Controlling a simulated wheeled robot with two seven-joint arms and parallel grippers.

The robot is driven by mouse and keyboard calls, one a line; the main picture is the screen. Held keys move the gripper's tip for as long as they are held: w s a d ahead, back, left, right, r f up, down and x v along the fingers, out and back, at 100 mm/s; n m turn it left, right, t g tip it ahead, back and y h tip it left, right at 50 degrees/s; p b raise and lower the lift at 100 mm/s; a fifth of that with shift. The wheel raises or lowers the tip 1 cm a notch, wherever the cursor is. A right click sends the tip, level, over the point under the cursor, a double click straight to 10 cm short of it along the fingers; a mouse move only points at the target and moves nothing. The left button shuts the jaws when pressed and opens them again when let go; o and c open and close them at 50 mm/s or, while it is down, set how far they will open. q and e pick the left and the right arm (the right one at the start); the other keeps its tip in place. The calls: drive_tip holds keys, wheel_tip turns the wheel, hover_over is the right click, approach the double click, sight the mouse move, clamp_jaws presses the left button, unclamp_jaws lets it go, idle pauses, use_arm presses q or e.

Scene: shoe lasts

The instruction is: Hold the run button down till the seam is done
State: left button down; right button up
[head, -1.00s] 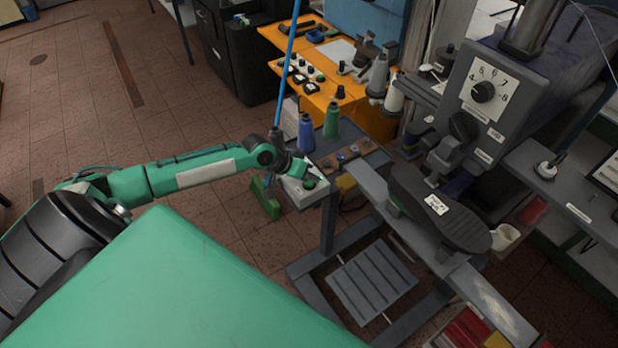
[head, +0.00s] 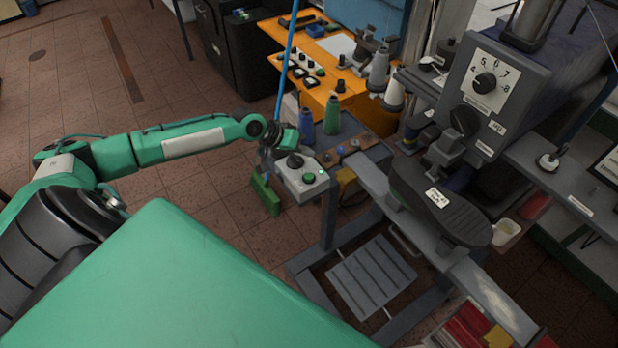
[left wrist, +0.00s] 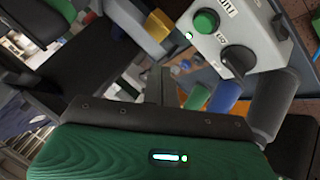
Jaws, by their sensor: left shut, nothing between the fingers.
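A light grey control box (head: 302,190) stands at the left end of the machine's bench. It carries a round green button (head: 309,178), a black knob (head: 295,160) and a small lit green lamp (head: 320,172). My left gripper (head: 292,140) is shut and empty, behind the knob and apart from the green button. The left wrist view shows the green button (left wrist: 205,21), the knob (left wrist: 238,61) and the lit lamp (left wrist: 189,36) past my gripper. A dark shoe sole (head: 440,208) lies upturned under the machine head (head: 487,85). Its seam cannot be made out. My right gripper is not in view.
A blue spool (head: 306,125) and a green spool (head: 332,115) stand close behind the box. A blue pole (head: 287,65) rises near my gripper. A green brush-like thing (head: 266,196) is left of the box. Open floor lies farther left.

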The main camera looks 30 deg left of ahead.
sight(305, 177)
use_arm(q)
wheel_tip(305, 177, down, 7)
drive_tip(key=b, duration=0.5)
drive_tip(key=shift+r, duration=0.15)
drive_tip(key=shift+f, duration=0.3)
idle(0.6)
idle(0.7)
drive_tip(key=shift+f, duration=0.4)
